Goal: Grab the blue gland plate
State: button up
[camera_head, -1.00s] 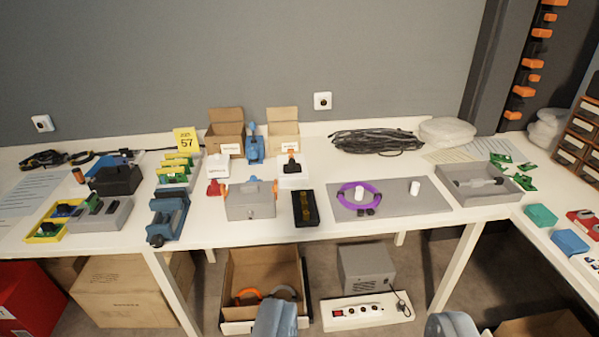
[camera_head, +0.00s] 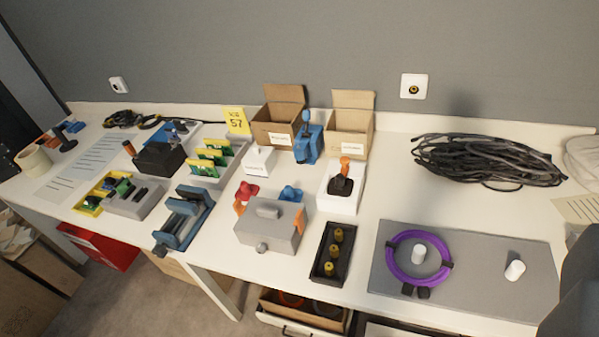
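A small blue piece with a raised knob (camera_head: 290,193), which looks like the blue gland plate, sits just behind the grey box with orange latches (camera_head: 270,225). Its lower part is hidden by that box. A similar red piece (camera_head: 246,191) lies to its left. My gripper shows only as a dark shape (camera_head: 578,290) cut off at the lower right edge, well to the right of the blue piece. Its fingertips and any gap between them are not visible.
A blue joystick box (camera_head: 308,146) and a white box with a black-orange lever (camera_head: 343,187) stand close behind and to the right. A blue frame-like tool (camera_head: 183,220) lies left. A black tray (camera_head: 331,253) and grey mat (camera_head: 385,270) are at right.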

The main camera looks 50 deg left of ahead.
aim_at(288, 193)
jog(key=u, duration=0.5)
jog(key=i, duration=1)
jog(key=u, duration=0.7)
jog(key=k, duration=0.75)
jog(key=u, duration=0.2)
jog(key=i, duration=0.8)
jog(key=z, duration=0.1)
